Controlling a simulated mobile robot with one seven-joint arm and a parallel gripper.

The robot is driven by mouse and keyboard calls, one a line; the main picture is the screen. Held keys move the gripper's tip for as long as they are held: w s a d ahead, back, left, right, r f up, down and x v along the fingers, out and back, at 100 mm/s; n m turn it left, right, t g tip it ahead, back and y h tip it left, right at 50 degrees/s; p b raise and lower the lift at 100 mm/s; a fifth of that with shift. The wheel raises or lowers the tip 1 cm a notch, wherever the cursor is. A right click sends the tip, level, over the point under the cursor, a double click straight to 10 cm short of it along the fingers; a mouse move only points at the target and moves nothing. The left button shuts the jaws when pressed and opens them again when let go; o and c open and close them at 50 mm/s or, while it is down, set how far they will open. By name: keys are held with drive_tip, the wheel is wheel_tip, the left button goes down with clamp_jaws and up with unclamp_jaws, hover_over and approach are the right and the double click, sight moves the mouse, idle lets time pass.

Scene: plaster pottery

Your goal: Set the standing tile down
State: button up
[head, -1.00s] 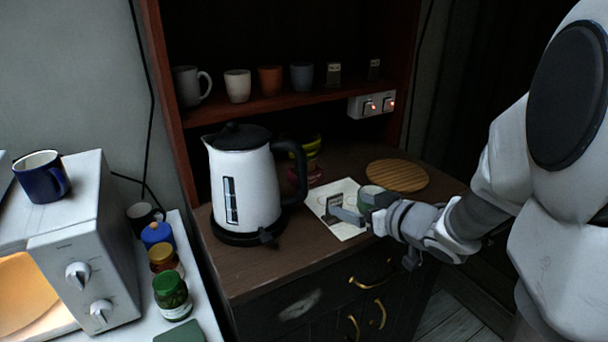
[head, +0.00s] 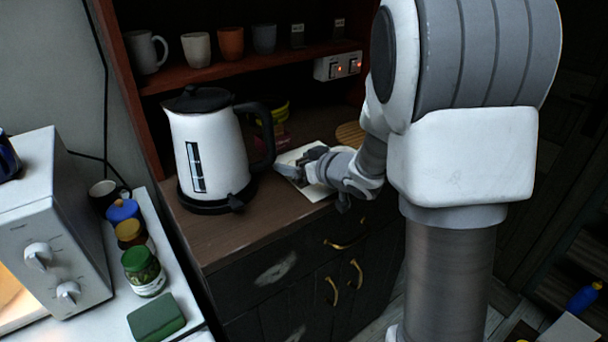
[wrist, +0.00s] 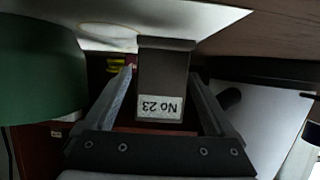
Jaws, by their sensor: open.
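The standing tile (wrist: 163,75) is dark grey with a white label reading "No 23", upside down in the wrist view. Its foot meets the white sheet (wrist: 200,18), and it stands between the two fingers of my gripper (wrist: 162,85). The fingers are open, with a gap visible on each side of the tile. In the head view my gripper (head: 294,172) is low over the white sheet (head: 318,192) on the cabinet top, and I cannot make out the tile apart from the hand.
A green cup (wrist: 40,70) is close on the left in the wrist view. The white kettle (head: 213,150) stands left of my gripper. A round wooden board (head: 350,134) lies behind my arm. Cups and two small labelled tiles (head: 297,36) line the shelf (head: 215,74).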

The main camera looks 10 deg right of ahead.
drive_tip(key=shift+c, duration=0.2)
clamp_jaws()
drive_tip(key=shift+r, duration=0.1)
